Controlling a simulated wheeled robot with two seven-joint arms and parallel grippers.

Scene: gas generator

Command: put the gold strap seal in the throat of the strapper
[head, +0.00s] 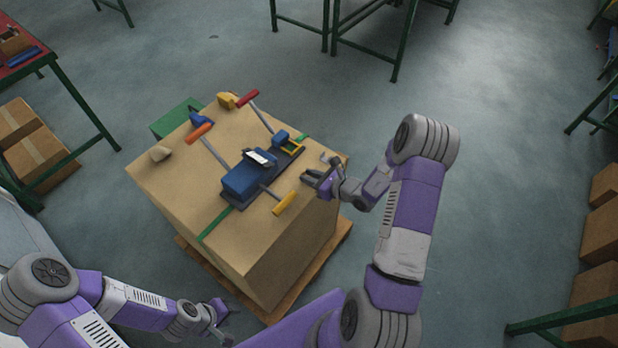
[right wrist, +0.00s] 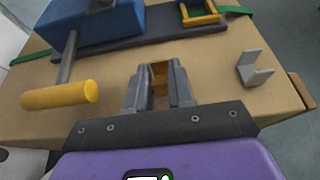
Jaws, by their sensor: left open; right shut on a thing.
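The strapper (head: 243,181) is a blue tool on a dark base on top of a large carton. It also shows in the right wrist view (right wrist: 95,27). A yellow-framed opening (right wrist: 200,18) is at its far end, near the green strap. My right gripper (head: 317,180) is above the carton's right side, beside the strapper and apart from it. In the right wrist view its fingers (right wrist: 158,88) are shut on a small gold piece, the gold strap seal (right wrist: 159,73), mostly hidden between them. My left gripper (head: 219,318) is open, low at the carton's near left side.
A grey U-shaped seal (right wrist: 254,68) lies on the carton (head: 165,192) near its right edge. Red, orange and yellow-gripped handles (head: 285,203) stick out around the strapper.

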